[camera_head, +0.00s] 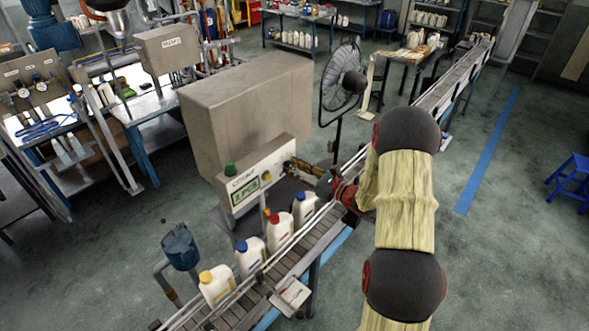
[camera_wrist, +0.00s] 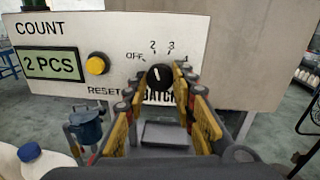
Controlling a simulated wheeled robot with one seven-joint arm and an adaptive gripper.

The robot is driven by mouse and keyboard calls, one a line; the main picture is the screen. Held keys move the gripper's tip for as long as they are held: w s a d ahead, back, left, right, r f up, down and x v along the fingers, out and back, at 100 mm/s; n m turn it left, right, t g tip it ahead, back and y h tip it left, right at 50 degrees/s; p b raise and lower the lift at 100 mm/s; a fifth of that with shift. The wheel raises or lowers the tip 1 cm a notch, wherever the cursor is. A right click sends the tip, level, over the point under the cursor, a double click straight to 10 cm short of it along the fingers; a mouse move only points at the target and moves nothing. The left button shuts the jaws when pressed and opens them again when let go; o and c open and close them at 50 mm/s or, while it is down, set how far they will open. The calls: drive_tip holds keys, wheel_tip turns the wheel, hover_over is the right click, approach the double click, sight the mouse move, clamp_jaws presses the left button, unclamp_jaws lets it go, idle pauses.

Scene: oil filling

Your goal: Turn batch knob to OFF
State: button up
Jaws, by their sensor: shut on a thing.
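The black batch knob (camera_wrist: 160,77) is on the pale front of the count panel (camera_wrist: 228,28), between the tips of my gripper (camera_wrist: 158,84) in the wrist view. My gripper is shut on it, with one yellow finger on each side. The knob's white mark points up and slightly left, about toward the 2. OFF is printed to its upper left, and 3 to its upper right. The BATCH label below is partly covered by the fingers. In the head view my gripper (camera_head: 292,165) reaches the panel's right end, and the knob is hidden there.
A yellow RESET button (camera_wrist: 97,64) and a display reading 2 PCS (camera_wrist: 50,64) are left of the knob. Several white bottles (camera_head: 280,231) stand on the conveyor (camera_head: 292,262) in front of the panel. A large beige box (camera_head: 250,105) is behind it, and a fan (camera_head: 342,80) behind my gripper.

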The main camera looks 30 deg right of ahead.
drive_tip(key=shift+c, duration=1.4)
drive_tip(key=shift+f+n+b, duration=0.1)
drive_tip(key=shift+n+b, duration=0.2)
drive_tip(key=shift+b, duration=0.35)
drive_tip(key=n+b, duration=0.3)
drive_tip(key=b, duration=0.3)
drive_tip(key=shift+f, duration=0.2)
drive_tip(key=n+b, duration=0.3)
drive_tip(key=b, duration=0.3)
drive_tip(key=shift+r+b, duration=0.1)
drive_tip(key=shift+b, duration=0.2)
drive_tip(key=shift+r+n+h+b, duration=0.15)
drive_tip(key=shift+n+h+b, duration=0.15)
drive_tip(key=shift+n+b, duration=0.6)
drive_tip(key=shift+r+b, duration=0.1)
drive_tip(key=shift+b, duration=0.25)
drive_tip(key=o, duration=1.2)
drive_tip(key=shift+c, duration=0.2)
